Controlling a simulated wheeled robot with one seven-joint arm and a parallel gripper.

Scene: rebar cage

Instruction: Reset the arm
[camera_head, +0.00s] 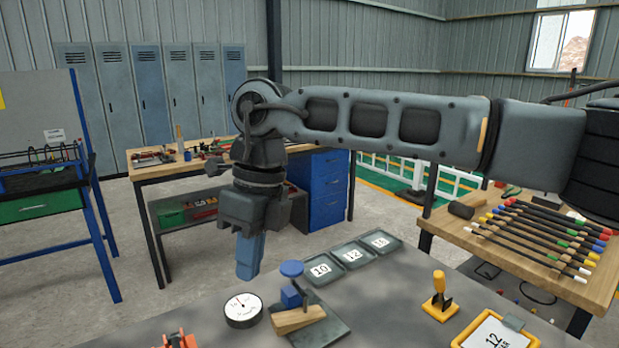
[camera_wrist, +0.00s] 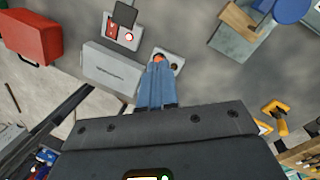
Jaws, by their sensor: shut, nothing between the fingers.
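My arm reaches across the head view from the right, with its wrist bent down. My gripper (camera_head: 248,277) hangs with its blue fingers pointing down, above the near grey table (camera_head: 390,300). In the wrist view the blue fingers of my gripper (camera_wrist: 158,62) are pressed together with nothing between them. The fingertips are apart from the things on the table.
A round dial gauge (camera_head: 243,310), a wooden block with a blue knob (camera_head: 299,318) and numbered trays (camera_head: 352,256) stand near my gripper. A yellow-handled tool (camera_head: 439,298) stands right. Rods lie on a wooden table (camera_head: 535,262). The wrist view shows a red case (camera_wrist: 32,36).

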